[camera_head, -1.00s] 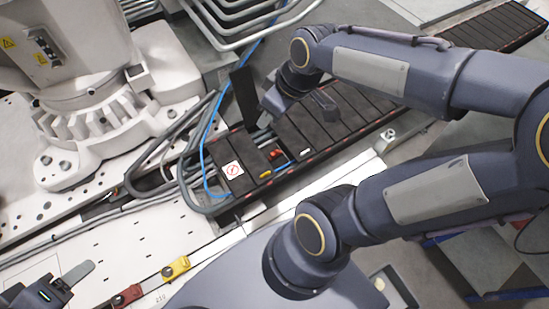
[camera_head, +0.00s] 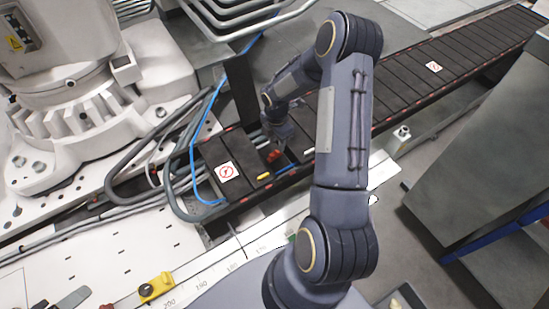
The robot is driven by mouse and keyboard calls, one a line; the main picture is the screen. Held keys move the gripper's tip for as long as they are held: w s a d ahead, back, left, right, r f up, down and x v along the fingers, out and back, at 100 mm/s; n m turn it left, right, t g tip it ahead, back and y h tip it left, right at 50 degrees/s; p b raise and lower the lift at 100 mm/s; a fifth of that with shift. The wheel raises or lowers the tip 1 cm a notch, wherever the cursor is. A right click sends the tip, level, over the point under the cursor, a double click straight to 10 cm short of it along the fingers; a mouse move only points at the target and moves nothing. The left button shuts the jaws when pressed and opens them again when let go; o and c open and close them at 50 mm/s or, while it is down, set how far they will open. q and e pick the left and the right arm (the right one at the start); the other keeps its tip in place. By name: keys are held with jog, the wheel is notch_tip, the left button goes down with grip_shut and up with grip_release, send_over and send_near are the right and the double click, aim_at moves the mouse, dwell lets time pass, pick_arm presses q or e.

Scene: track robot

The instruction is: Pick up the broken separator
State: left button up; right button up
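The black cable track (camera_head: 415,75) runs from the middle to the upper right, with an uncovered section at its near end. A small red piece (camera_head: 275,156), perhaps the broken separator, shows inside that opening beside cables; its exact shape is too small to tell. My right gripper (camera_head: 280,143) points down at the opening, just above and right of the red piece. I cannot tell whether it touches the piece or how far its fingers are apart. My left gripper is not clearly in view.
A black upright panel (camera_head: 242,90) stands just behind the opening. A blue cable (camera_head: 194,155) and grey hoses loop to its left. A large white robot base (camera_head: 75,130) fills the upper left. A yellow clamp (camera_head: 156,287) sits on the ruler rail. A grey cabinet (camera_head: 490,160) stands at right.

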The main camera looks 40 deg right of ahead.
aim_at(276, 151)
notch_tip(276, 151, down, 6)
jog(key=shift+a+f+b, duration=0.1)
jog(key=shift+f+b, duration=0.1)
jog(key=shift+b, duration=0.7)
jog(key=shift+r, duration=0.1)
jog(key=shift+c, duration=0.3)
grip_shut()
